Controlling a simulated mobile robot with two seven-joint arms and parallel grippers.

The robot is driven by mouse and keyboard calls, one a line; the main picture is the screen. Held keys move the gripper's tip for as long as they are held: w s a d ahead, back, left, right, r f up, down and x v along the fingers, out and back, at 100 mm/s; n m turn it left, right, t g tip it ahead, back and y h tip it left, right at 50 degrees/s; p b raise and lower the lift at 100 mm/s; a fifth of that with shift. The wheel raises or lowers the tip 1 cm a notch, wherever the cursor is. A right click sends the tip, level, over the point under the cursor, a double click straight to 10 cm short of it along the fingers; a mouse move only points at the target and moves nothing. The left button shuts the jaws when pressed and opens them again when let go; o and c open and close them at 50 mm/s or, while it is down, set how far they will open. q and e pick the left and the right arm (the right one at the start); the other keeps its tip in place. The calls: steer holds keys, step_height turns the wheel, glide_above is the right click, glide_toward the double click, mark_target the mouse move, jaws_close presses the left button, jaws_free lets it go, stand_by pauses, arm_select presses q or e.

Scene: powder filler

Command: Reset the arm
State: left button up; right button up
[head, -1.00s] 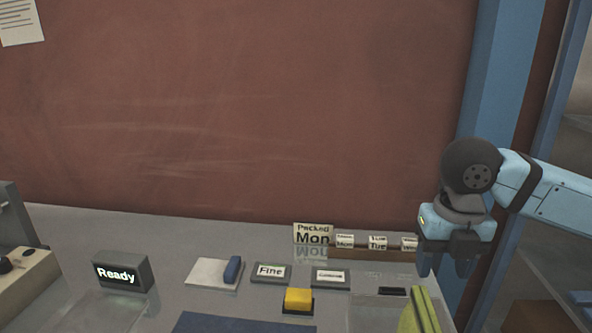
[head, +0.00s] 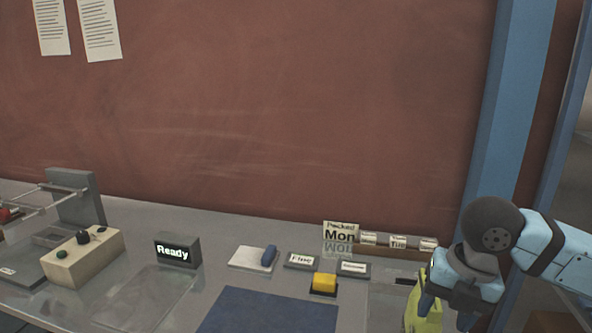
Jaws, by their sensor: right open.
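My right gripper (head: 447,309) is at the right edge of the table, its fingers pointing down. It is open, with nothing seen between its fingers. It hangs in front of a yellow-green item (head: 412,312), which it partly covers; I cannot tell whether they touch. My left gripper is not in view.
The grey table (head: 215,225) bears a "Ready" display (head: 178,251), a beige control box (head: 84,258), a blue mat (head: 258,312), a yellow block (head: 324,283), label plates (head: 302,260) and a "Packed Mon" sign (head: 340,232). A blue post (head: 507,110) stands behind my right arm.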

steer(key=a+f+m+t+y+p, duration=0.5)
steer(key=a+f+m+t+y, duration=0.15)
steer(key=a+f+m, duration=0.75)
arm_select(q)
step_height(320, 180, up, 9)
steer(key=p, duration=0.3)
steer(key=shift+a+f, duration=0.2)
arm_select(e)
steer(key=s+d+f+m+t+h, duration=0.2)
steer(key=s+d+f+m, duration=0.3)
steer(key=s+f+m, duration=0.2)
steer(key=s+d+f+m+t+h, duration=0.1)
steer(key=s+d+f+m+h, duration=0.2)
steer(key=s+d+f+m, duration=0.2)
steer(key=s+f+m, duration=0.2)
steer(key=s+f, duration=0.1)
steer(key=shift+s+d+f+t, duration=0.3)
steer(key=shift+f+t, duration=0.05)
